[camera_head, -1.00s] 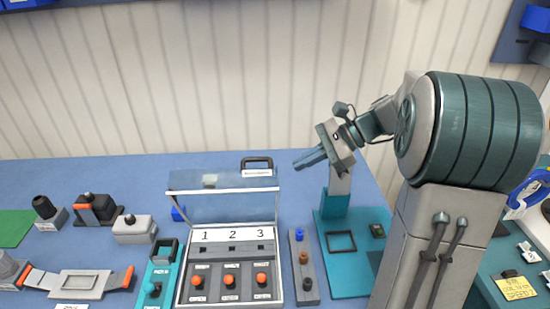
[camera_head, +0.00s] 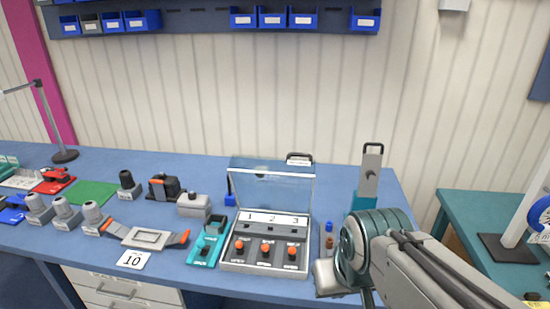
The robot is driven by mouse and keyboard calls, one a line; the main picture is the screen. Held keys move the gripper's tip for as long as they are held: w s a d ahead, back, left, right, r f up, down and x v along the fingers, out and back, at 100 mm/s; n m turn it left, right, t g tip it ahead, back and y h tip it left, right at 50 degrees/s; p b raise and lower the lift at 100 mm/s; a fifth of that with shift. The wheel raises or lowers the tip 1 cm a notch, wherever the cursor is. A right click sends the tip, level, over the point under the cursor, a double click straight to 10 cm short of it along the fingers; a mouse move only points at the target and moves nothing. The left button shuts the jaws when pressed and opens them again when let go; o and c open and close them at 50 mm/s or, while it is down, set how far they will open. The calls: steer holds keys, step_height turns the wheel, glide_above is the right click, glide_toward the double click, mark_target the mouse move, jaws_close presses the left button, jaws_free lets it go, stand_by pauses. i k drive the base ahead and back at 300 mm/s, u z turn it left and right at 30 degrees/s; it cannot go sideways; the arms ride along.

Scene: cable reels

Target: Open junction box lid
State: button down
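The junction box (camera_head: 228,264) is a light grey case with a panel numbered 1, 2, 3 and orange knobs, near the middle of the blue bench. Its clear lid (camera_head: 270,186) stands raised at the back of the box, with a dark handle and a white label (camera_head: 299,160) at its upper right. My arm fills the lower right, just right of the box. The fingers of my gripper cannot be made out; they are outside the picture or hidden by the arm.
A narrow block with coloured knobs (camera_head: 328,241) stands between box and arm. A teal-and-grey stand (camera_head: 369,182) is behind the arm. A teal fixture (camera_head: 203,250) is left of the box, with several grey and black parts beyond. Blue bins (camera_head: 273,18) hang on the wall.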

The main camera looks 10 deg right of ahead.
mark_target(299, 163)
steer(key=u, duration=0.15)
steer(key=k, duration=0.3)
steer(key=u, duration=0.9)
steer(key=i, duration=0.65)
steer(key=z, duration=0.85)
steer(key=i, duration=0.55)
steer(key=z, duration=0.65)
